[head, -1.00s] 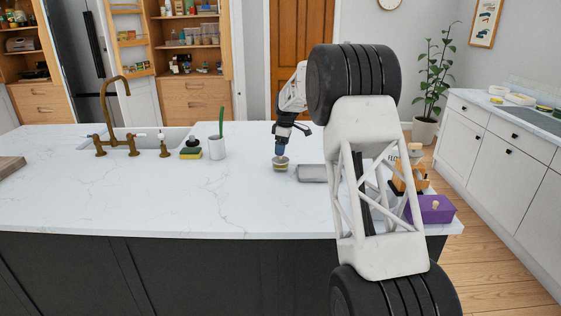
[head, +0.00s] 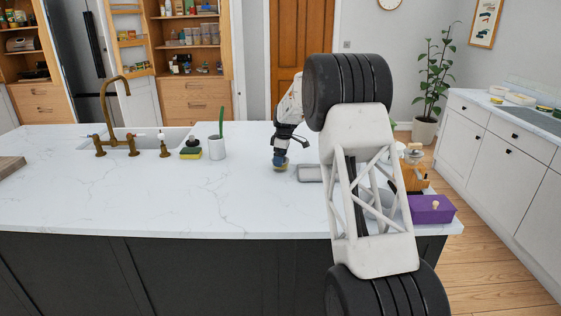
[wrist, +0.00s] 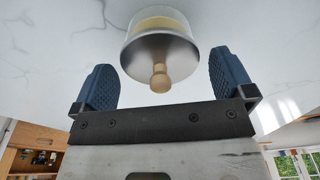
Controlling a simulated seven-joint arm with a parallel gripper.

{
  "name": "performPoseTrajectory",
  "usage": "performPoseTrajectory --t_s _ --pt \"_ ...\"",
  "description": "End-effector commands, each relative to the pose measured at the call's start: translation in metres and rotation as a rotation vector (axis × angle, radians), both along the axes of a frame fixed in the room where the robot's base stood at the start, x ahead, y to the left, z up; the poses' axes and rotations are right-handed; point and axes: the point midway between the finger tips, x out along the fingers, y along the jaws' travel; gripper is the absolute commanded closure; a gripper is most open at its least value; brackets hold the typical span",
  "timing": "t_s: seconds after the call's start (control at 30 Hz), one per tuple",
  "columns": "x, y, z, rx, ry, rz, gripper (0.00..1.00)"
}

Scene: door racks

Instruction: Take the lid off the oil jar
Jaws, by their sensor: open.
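The oil jar (wrist: 160,14) stands on the white counter, a small clear jar with yellowish contents. Its lid (wrist: 160,52) is a silvery disc with a wooden knob, and it sits on the jar. In the head view the jar (head: 281,168) is small and partly covered by my gripper (head: 280,157). In the wrist view my gripper (wrist: 163,80) is open, with one blue finger on each side of the lid's knob. Neither finger visibly touches the lid or knob. The jar is between and beyond the fingers.
A grey tray (head: 309,173) lies just right of the jar. A purple box (head: 432,209) and a wooden item (head: 415,180) stand at the counter's right end. A white cup (head: 217,148), sponge (head: 191,153) and brass tap (head: 118,120) are to the left.

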Motion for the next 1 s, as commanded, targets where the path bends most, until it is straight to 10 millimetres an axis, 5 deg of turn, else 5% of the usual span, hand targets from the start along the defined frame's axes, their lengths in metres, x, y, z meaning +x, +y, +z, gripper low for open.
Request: performPoseTrajectory --t_s 0.27,0.57,1.0 --pt "-0.0001 0.0 0.0002 0.0 0.0 0.0 0.0" --pt "-0.0001 0.0 0.0002 0.0 0.0 0.0 0.43" --pt "0.0 0.0 0.0032 0.0 -0.001 0.0 0.43"
